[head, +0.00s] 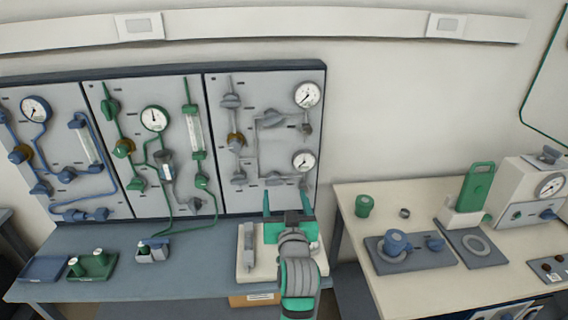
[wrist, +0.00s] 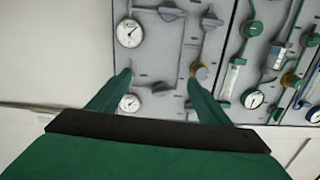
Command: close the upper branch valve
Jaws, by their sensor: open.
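The right-hand wall panel is grey, with grey pipes, several valves and two gauges. A grey valve handle (head: 272,118) on its upper branch, left of the upper gauge (head: 307,95), looks like the upper branch valve. My gripper (head: 286,200) is open and empty, in front of the panel's lower edge in the head view. The wrist view is turned upside down. There the valve (wrist: 162,89) shows between the two green fingertips (wrist: 158,80), apart from them and farther off. I cannot tell whether it is open or closed.
A brass-coloured valve (head: 235,140) and a lower branch valve (head: 272,178) are close by. Green (head: 130,190) and blue (head: 65,120) panels stand to the left. The blue-grey bench (head: 200,265) carries trays and a pale device below my gripper. A second table (head: 350,200) stands right.

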